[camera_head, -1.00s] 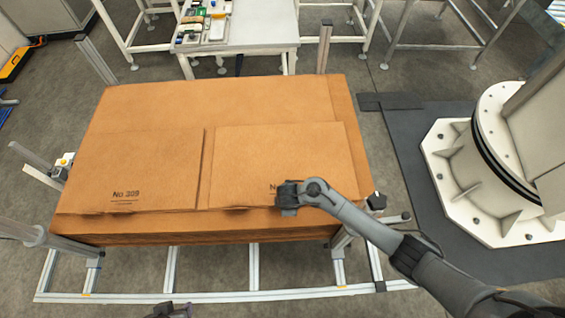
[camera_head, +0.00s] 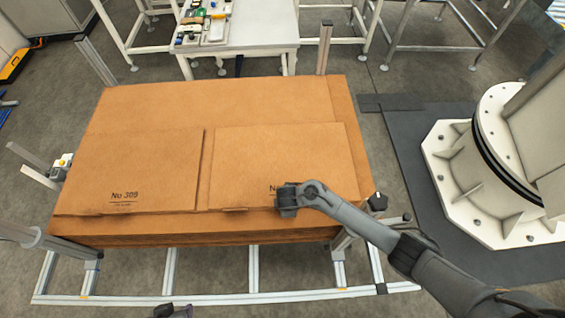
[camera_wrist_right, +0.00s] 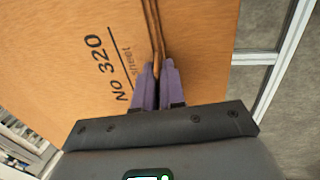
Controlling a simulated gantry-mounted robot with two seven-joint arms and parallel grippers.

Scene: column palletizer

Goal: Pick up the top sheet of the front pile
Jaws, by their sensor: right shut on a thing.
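Brown cardboard sheets lie on a large stack. The right sheet (camera_head: 280,150) lies flat at the front right, and its print reads "No 320" in the right wrist view (camera_wrist_right: 60,50). The left sheet (camera_head: 150,165) is marked "No 309" and lies beside it with a narrow gap. My right gripper (camera_head: 285,208) is at the front edge of the right sheet, over part of its print. In the right wrist view its purple fingers (camera_wrist_right: 158,72) are shut on the sheet's edge. A dark part of my left gripper (camera_head: 172,311) shows at the bottom edge; its jaws are unclear.
The stack (camera_head: 200,98) stands inside a metal frame with corner posts (camera_head: 324,48). A white table (camera_head: 262,30) with small items is behind it. A white pedestal (camera_head: 465,180) stands at the right on a dark mat (camera_head: 400,130).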

